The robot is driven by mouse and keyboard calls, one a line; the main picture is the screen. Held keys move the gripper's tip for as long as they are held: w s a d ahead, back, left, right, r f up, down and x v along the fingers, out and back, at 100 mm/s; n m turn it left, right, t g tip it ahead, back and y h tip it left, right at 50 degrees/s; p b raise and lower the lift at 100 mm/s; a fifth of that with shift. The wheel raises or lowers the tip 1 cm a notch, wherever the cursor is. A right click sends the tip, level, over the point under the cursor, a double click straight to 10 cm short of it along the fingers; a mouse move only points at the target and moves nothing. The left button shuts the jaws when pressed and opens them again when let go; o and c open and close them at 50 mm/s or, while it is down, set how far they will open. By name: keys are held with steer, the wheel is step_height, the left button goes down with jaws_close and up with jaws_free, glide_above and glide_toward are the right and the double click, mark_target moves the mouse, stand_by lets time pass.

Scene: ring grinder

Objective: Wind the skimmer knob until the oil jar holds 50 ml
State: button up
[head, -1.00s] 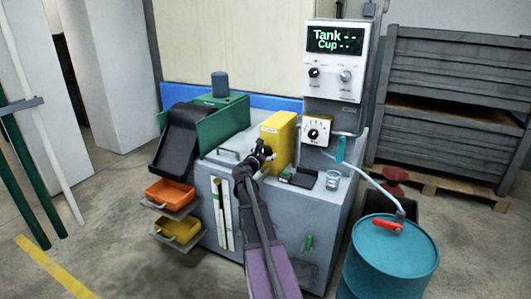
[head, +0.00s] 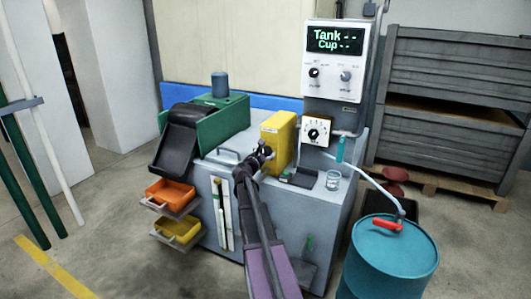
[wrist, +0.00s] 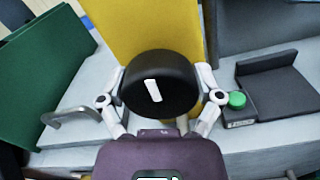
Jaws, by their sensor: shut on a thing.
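The skimmer knob is a round black knob with a white pointer mark, in the wrist view (wrist: 160,82). It sits on the front of the yellow skimmer housing (head: 279,140). In the wrist view its mark stands nearly upright, tilted slightly. My gripper (wrist: 160,100) is shut on the knob, one finger on each side. In the head view my gripper (head: 262,157) is at the housing's left front and hides most of the knob. A small clear glass jar (head: 333,180) stands on the tank top to the right. Its level is too small to read.
The display panel (head: 334,50) reads "Tank --" and "Cup --". A dial box (head: 316,132) is below it. A dark block with a green button (wrist: 237,99) lies right of the housing. A metal handle (wrist: 72,120) is on the left. A blue drum (head: 394,255) stands at the right.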

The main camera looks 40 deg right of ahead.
steer(key=m, duration=0.6)
steer(key=shift+d, duration=0.1)
steer(key=m, duration=0.6)
steer(key=shift+f+m, duration=0.1)
steer(key=shift+m, duration=0.3)
steer(key=m, duration=0.6)
steer(key=shift+f, duration=0.1)
steer(key=m, duration=0.6)
steer(key=o, duration=0.9)
steer(key=shift+f+b, duration=0.1)
steer(key=shift+b, duration=0.2)
